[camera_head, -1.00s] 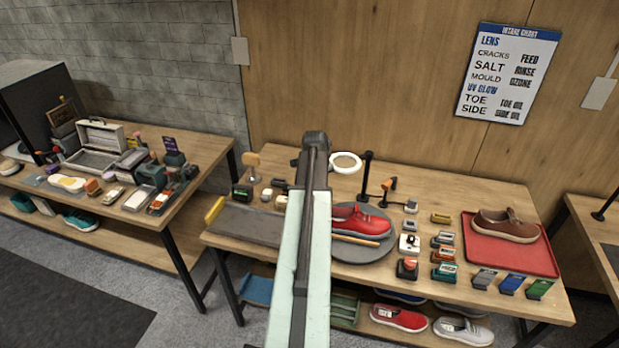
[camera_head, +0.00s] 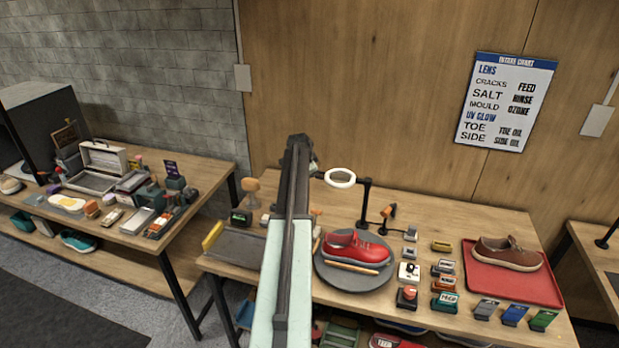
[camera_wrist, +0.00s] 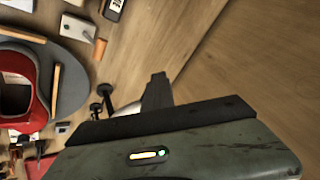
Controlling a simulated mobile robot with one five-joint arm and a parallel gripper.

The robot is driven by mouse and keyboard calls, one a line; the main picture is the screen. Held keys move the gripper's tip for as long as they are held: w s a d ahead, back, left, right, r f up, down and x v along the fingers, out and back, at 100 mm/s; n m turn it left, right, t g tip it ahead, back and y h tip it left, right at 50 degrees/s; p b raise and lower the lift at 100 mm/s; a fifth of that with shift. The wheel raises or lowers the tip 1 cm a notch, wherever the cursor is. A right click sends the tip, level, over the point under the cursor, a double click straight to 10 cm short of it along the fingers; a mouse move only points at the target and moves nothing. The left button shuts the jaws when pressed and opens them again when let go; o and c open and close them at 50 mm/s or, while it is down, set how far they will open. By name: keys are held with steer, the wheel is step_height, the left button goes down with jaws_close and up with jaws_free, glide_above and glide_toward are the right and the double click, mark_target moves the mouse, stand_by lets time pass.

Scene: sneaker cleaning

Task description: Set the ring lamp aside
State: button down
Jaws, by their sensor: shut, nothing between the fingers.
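The ring lamp (camera_head: 340,178) has a white ring held out to the left from a black upright post, behind the red shoe on the table in the head view. The ring shows wood through its open middle. My gripper (camera_wrist: 155,88) shows in the wrist view as a dark narrow tip beyond the grey-green wrist housing, with nothing seen in it. In the head view my arm largely hides it, just left of the ring. I see no clear contact between them. In the wrist view, I cannot tell surely which dark parts belong to the lamp.
A red shoe (camera_head: 355,246) sits on a round grey mat (camera_head: 340,282) with a wooden stick. Several small blocks and bottles stand right of it. A brown shoe (camera_head: 505,252) rests on a red tray (camera_head: 510,281). A grey tray (camera_head: 245,250) lies at left. The wood wall is close behind.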

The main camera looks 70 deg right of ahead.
steer(key=shift+s+d, duration=0.2)
steer(key=shift+s, duration=0.25)
steer(key=w+a+r+p, duration=0.6)
steer(key=a+r+p, duration=0.1)
steer(key=r+p, duration=0.2)
steer(key=shift+r, duration=0.15)
steer(key=shift+w, duration=0.1)
stand_by(0.3)
